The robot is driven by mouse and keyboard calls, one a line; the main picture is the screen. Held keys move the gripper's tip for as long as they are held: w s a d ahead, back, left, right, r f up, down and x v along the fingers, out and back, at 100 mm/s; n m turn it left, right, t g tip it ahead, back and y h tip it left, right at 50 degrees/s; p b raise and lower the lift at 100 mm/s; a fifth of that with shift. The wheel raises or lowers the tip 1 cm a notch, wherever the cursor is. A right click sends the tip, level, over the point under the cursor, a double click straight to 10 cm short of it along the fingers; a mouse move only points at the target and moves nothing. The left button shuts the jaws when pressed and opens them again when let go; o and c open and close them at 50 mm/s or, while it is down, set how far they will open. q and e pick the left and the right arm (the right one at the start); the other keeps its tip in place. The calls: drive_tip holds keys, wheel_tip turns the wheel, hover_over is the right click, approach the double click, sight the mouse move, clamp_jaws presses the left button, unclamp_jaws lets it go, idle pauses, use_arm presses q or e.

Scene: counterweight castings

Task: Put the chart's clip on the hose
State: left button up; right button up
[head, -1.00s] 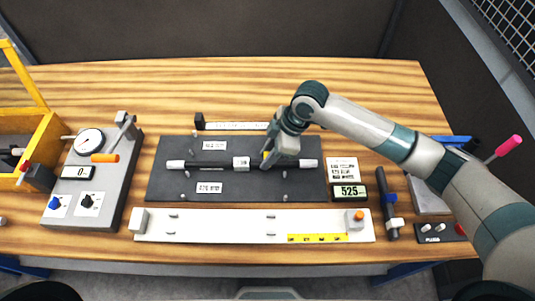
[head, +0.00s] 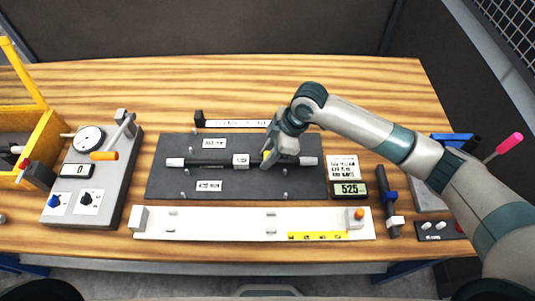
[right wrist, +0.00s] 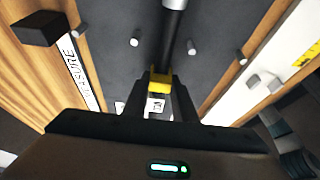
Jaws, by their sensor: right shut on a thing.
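The hose (head: 212,162) is a black tube with pale ends, lying across the dark grey board (head: 235,185). A white labelled block (head: 240,160) sits at its middle. My right gripper (head: 267,159) is over the hose, right of that block, shut on a small yellow clip (right wrist: 159,80). In the right wrist view the clip is between the fingertips, in line with the hose (right wrist: 171,45); I cannot tell whether it is seated around it. The chart (head: 342,167) is a printed white card at the board's right. My left gripper is not in view.
A display reading 525 (head: 349,190) stands below the chart. A black bar (head: 386,185) with blue and white clips is to its right. A white rail (head: 220,224) lies in front, a ruler (head: 235,124) behind. A gauge stand (head: 110,180) is left. Short pegs rise from the board.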

drive_tip(key=shift+f, duration=0.2)
drive_tip(key=o, duration=0.9)
drive_tip(key=shift+r+p, duration=2.25)
drive_tip(key=shift+r, duration=1.25)
drive_tip(key=shift+s, duration=0.1)
